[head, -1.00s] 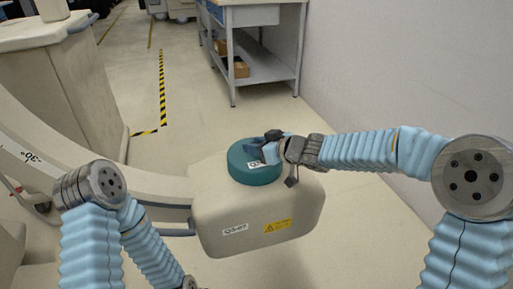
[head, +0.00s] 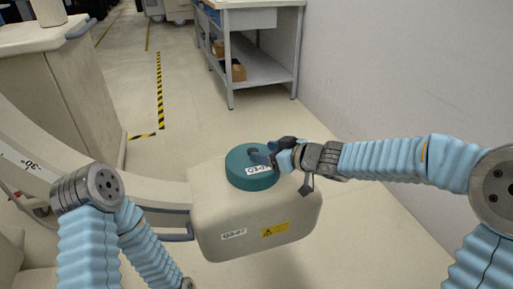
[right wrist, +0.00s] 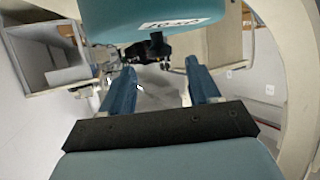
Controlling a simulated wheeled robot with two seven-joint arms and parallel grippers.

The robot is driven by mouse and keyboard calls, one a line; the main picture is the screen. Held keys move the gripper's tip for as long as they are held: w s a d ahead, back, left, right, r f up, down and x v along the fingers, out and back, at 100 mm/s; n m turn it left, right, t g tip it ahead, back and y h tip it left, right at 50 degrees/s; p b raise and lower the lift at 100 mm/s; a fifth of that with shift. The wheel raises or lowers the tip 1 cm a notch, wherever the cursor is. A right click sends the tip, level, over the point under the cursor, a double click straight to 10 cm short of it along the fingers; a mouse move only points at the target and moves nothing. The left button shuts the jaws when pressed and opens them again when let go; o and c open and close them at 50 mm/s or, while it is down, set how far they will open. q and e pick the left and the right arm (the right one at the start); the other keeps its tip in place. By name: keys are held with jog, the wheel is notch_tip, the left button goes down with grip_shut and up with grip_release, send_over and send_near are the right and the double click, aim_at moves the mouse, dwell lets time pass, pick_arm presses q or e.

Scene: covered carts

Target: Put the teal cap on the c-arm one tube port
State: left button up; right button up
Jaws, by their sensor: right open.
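The teal cap (head: 240,178), a round disc with a white label, sits flat on top of the beige c-arm tube housing (head: 210,215). The port beneath it is hidden. In the head view my right gripper (head: 268,157) is at the cap's upper right edge, its fingers pointing left over it. In the right wrist view the cap (right wrist: 120,22) is at the top, beyond the fingers of my open right gripper (right wrist: 162,80), with nothing between them. A small dark part shows at the cap, partly hidden. My left arm is at the lower left; its gripper is out of view.
The curved c-arm (head: 110,180) runs from the left to the housing. A grey cart with shelves (head: 255,65) stands at the back against the right wall, and a beige covered cart (head: 70,90) at the left. Floor between them is clear.

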pick_arm(q)
notch_tip(320, 180, up, 2)
jog(key=shift+r+p, duration=0.1)
jog(key=shift+p, duration=0.65)
pick_arm(e)
jog(key=v, duration=0.6)
jog(key=shift+s+d, duration=0.2)
jog(key=shift+s, duration=0.05)
